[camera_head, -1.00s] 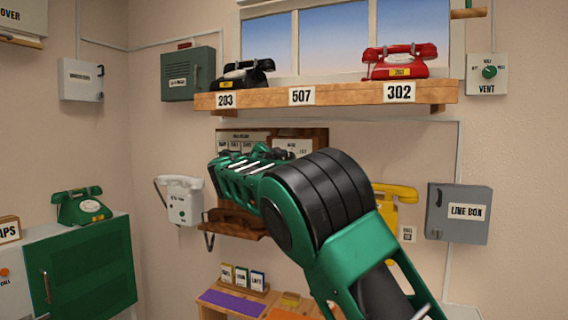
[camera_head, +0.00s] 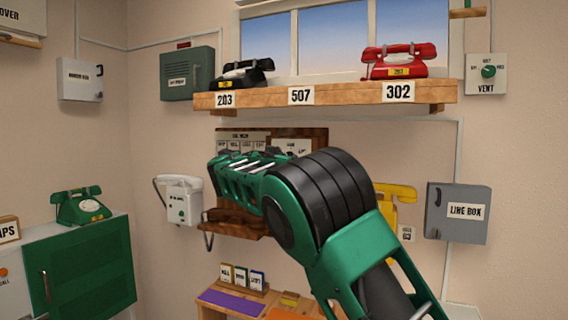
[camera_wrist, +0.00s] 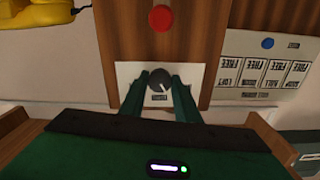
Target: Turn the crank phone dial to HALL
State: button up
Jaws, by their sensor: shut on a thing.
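The crank phone's dial is a round dark knob (camera_wrist: 159,83) with a light pointer mark, on a white plate (camera_wrist: 127,73) fixed to a wooden panel (camera_wrist: 121,25). In the wrist view my gripper (camera_wrist: 160,89) has its two green fingers closed on either side of the knob. The mark points toward the lower right of that view. A small label shows below the knob, too blurred to read; other plate markings are covered by the fingers. In the head view the wooden phone (camera_head: 312,133) is mostly behind my arm, and the dial is hidden.
A white phone (camera_head: 183,202), yellow phone (camera_head: 400,192) and shelf (camera_head: 350,94) surround the arm.

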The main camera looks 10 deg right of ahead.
jog(key=n, duration=0.5)
jog(key=shift+w+a+r+n, duration=0.1)
jog(key=shift+a+r+n, duration=0.1)
jog(key=shift+a+n, duration=0.1)
dwell(0.5)
jog(key=o, duration=1)
jog(key=shift+f, duration=0.1)
jog(key=shift+o, duration=0.2)
jog(key=shift+d, duration=0.1)
jog(key=v, duration=1)
jog(key=shift+s+a, duration=0.25)
jog(key=shift+s, duration=0.05)
